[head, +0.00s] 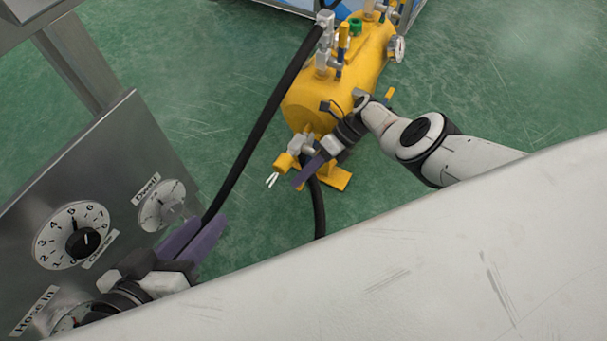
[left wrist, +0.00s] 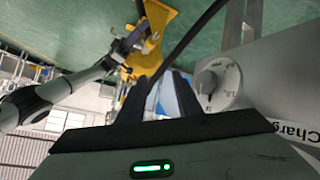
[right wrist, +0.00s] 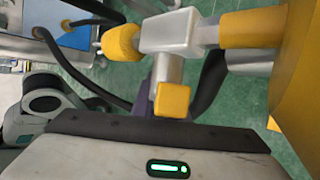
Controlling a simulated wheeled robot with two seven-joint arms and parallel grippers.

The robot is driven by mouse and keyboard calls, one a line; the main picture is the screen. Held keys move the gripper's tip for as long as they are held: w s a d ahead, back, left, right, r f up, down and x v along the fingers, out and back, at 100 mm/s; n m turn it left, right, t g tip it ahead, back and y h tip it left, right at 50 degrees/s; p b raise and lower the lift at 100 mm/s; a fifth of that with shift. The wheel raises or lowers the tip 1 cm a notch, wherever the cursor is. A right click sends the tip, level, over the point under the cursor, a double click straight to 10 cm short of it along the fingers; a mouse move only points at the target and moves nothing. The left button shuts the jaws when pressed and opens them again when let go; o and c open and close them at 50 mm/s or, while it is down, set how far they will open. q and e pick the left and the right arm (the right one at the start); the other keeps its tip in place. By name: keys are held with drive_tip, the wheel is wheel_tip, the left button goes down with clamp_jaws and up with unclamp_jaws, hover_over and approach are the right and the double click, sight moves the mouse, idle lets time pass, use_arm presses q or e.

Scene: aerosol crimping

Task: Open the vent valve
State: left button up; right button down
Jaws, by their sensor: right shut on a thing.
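The vent valve (head: 301,145) sits low on the front end of the yellow tank (head: 312,100), with a pale body and a yellow outlet tip. In the right wrist view, the valve's pale body (right wrist: 172,32) joins a yellow pipe on the right, and its yellow-ended handle (right wrist: 173,100) points toward my gripper. My right gripper (head: 303,174) is shut on this handle; its purple fingers are partly hidden behind it in the right wrist view. My left gripper (head: 205,230) is open and empty, low beside the dial panel. Its fingers stand apart in the left wrist view (left wrist: 158,88).
A black hose (head: 262,125) runs from the tank's top fittings down past my left gripper. The metal panel (head: 115,155) on the left carries Charge, Dwell and Hose-in dials. A pale surface (head: 400,265) fills the front right.

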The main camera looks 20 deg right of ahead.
drive_tip(key=c, duration=1.7)
unclamp_jaws()
drive_tip(key=shift+c, duration=0.2)
use_arm(q)
drive_tip(key=shift+r, duration=0.1)
